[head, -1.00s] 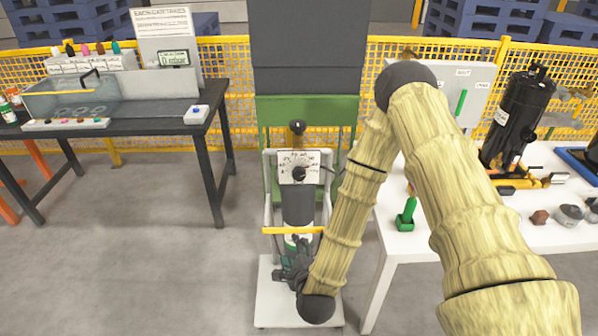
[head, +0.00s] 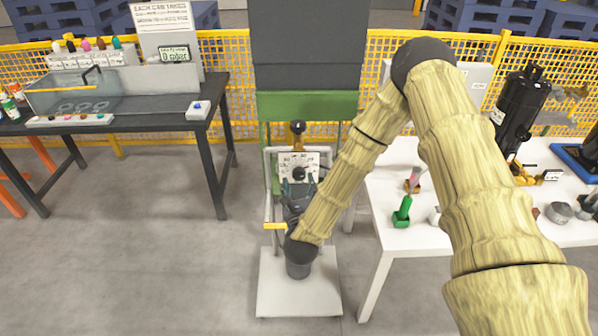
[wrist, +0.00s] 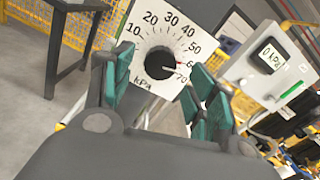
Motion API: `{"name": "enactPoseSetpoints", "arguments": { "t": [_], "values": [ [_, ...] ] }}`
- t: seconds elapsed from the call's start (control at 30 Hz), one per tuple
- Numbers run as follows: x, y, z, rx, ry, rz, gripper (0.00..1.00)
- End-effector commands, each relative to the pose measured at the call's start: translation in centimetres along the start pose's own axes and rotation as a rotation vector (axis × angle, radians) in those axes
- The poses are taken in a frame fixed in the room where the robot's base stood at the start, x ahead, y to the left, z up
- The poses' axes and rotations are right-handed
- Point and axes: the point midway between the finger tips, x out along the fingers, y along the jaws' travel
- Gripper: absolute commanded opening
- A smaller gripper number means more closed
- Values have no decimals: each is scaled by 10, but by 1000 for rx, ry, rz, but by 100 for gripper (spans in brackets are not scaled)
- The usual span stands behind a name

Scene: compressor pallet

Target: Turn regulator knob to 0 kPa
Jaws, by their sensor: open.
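The regulator knob (wrist: 160,63) is round and black, at the centre of a white dial plate (wrist: 148,28) marked 10 to 70 kPa. A thin pointer line on the knob points towards the 60 to 70 marks. In the head view the knob (head: 299,173) and dial (head: 286,160) sit on the column above the white base. My gripper (wrist: 158,88) is open, its teal-padded fingers on either side of the knob in the picture. It also shows in the head view (head: 299,188), just below the knob. Whether the fingers touch the dial cannot be told.
A grey panel (wrist: 262,75) with a display reading 0 kPa and a green bar stands right. A white table (head: 385,225) with a green part (head: 402,211) and a black compressor (head: 520,105) is at right. A black workbench (head: 150,112) stands left.

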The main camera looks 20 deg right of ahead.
Motion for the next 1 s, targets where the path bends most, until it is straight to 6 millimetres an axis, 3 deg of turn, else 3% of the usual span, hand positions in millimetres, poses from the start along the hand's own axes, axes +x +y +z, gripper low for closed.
{"name": "enactPoseSetpoints", "arguments": {
  "t": [0.3,0.77,1.0],
  "values": [
    [41,0,2,-2,0,-1,58],
    [50,0,-1,-1,1,0,58],
    [50,0,-1,-1,1,0,14]
  ]
}}
